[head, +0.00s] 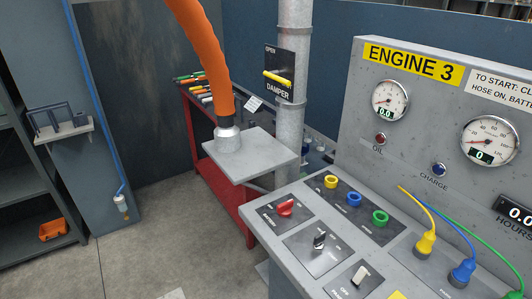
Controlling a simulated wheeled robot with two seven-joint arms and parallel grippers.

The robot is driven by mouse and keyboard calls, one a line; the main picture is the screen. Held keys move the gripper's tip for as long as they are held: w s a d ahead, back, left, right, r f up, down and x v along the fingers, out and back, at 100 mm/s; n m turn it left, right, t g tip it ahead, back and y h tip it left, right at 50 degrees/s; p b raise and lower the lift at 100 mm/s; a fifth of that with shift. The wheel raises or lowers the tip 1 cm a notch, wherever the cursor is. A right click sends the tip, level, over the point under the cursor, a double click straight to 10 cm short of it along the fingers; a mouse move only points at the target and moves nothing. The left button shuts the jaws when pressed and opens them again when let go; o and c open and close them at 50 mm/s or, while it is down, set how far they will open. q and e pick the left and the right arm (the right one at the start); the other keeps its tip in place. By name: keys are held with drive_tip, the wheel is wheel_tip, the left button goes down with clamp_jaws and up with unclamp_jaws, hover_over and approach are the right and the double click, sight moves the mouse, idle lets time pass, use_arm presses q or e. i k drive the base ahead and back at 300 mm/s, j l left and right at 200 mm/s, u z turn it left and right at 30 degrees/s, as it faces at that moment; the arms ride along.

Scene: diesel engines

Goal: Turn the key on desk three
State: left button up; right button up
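Desk three is the grey control desk (258,218) at the right of the head view, with a yellow "ENGINE 3" sign (413,64) on its upright panel. On its sloping top, a small dark and silver switch (320,240) sits on a dark plate and looks like the key; its exact position and label are too small to read. A red rotary knob (286,208) is on the plate behind it, and a pale rocker or lever switch (360,275) is nearer the front. Neither of my grippers is in view.
Yellow, blue and green sockets (354,200) sit behind the knobs; plugs with cables (426,242) stand to the right. An orange hose (208,50) ends on a grey shelf (250,152) beside a pipe with a damper lever (278,80). The floor (170,240) at left is clear.

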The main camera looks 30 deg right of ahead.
sight(318, 244)
drive_tip(key=z, duration=1.25)
